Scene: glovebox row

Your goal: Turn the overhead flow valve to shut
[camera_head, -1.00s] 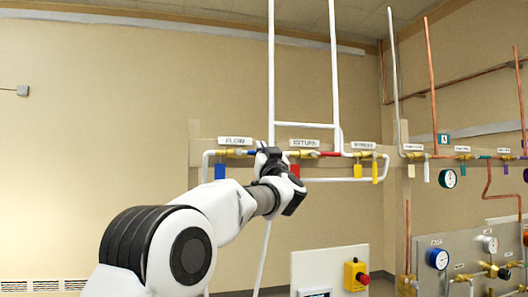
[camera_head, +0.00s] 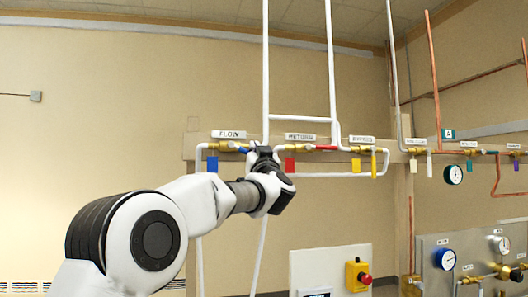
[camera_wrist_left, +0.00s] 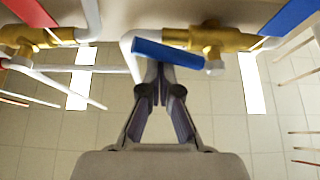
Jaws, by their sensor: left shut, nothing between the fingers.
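The flow valve is a brass body (camera_head: 224,146) on the white pipe under the FLOW label (camera_head: 228,134). Its blue lever (camera_head: 243,150) lies roughly along the pipe, pointing right in the head view. In the left wrist view the blue lever (camera_wrist_left: 168,53) extends left from the brass valve (camera_wrist_left: 215,39). My left gripper (camera_head: 262,151) is at the lever's free end, fingers shut and empty. In the left wrist view its fingertips (camera_wrist_left: 160,72) are just below the lever and overlap its edge; contact cannot be told. My right gripper is out of view.
The RETURN valve with a red lever (camera_head: 327,148) and the BYPASS valve with a yellow lever (camera_head: 373,164) sit to the right. A blue tag (camera_head: 212,164) hangs at left. A panel with a red emergency button (camera_head: 365,279) is below.

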